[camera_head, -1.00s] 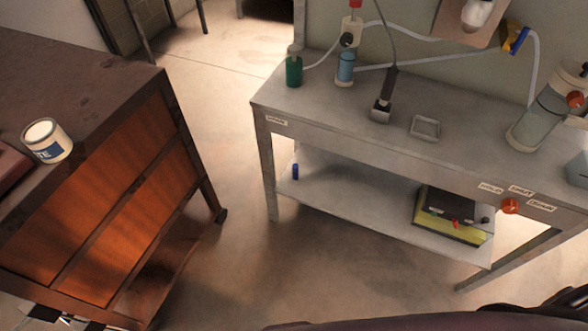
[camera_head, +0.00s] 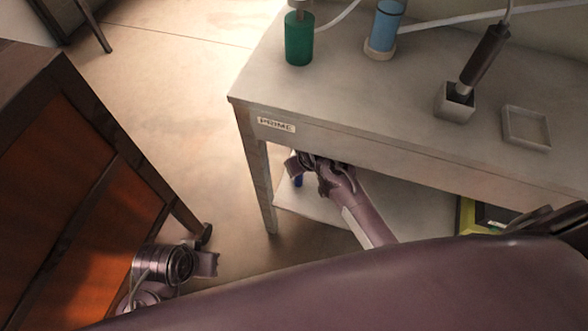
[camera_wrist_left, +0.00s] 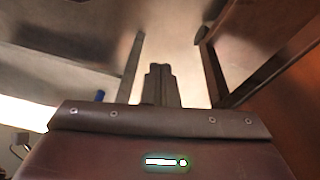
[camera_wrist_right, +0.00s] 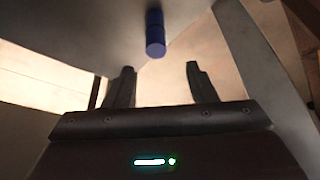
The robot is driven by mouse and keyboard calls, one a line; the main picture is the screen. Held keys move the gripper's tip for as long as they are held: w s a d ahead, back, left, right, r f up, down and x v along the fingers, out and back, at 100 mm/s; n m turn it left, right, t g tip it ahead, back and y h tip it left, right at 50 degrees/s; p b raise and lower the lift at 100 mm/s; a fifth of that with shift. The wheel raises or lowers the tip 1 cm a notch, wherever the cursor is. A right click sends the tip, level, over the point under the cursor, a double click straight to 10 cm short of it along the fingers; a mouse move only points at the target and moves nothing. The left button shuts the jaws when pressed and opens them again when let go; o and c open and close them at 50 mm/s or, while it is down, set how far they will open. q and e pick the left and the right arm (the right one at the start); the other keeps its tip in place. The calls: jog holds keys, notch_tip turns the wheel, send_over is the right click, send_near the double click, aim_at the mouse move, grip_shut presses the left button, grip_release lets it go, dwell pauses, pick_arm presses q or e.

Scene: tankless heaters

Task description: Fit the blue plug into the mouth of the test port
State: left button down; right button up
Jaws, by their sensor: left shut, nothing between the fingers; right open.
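The blue plug (camera_head: 298,181) is a small blue cylinder at the left end of the table's lower shelf, partly hidden by my right gripper. In the right wrist view the plug (camera_wrist_right: 155,36) lies ahead of the fingers, apart from them and near the middle of their gap. My right gripper (camera_wrist_right: 160,84) is open and empty; in the head view it is under the table's front edge. My left gripper (camera_wrist_left: 161,84) is shut and empty, out in front of the brown cabinet; the plug (camera_wrist_left: 99,96) shows left of its fingers. I cannot pick out the test port.
The grey table (camera_head: 350,110) carries a green bottle (camera_head: 299,38), a blue cylinder (camera_head: 385,28), a dark-handled tool in a holder (camera_head: 456,103) and a shallow tray (camera_head: 526,128). Its leg (camera_head: 258,185) stands near the plug. A yellow-edged box (camera_head: 467,215) is on the shelf. The cabinet (camera_head: 60,190) is left.

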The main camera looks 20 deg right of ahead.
aim_at(299, 177)
jog(key=b+x, duration=0.1)
jog(key=x, duration=0.1)
jog(key=b+x, duration=0.1)
jog(key=x, duration=0.1)
jog(key=b+x, duration=0.1)
jog(key=x, duration=0.1)
jog(key=shift+s+d+f, duration=0.15)
jog(key=shift+d+f, duration=0.1)
jog(key=shift+f, duration=0.55)
pick_arm(q)
jog(key=d, duration=0.1)
jog(key=w+d+t+h, duration=0.1)
jog(key=d+t, duration=0.1)
jog(key=d, duration=0.1)
jog(key=shift+w+f+m, duration=0.2)
jog(key=shift+f+m, duration=0.15)
jog(key=shift+m, duration=0.05)
pick_arm(e)
jog(key=c, duration=1.1)
jog(key=shift+r, duration=0.1)
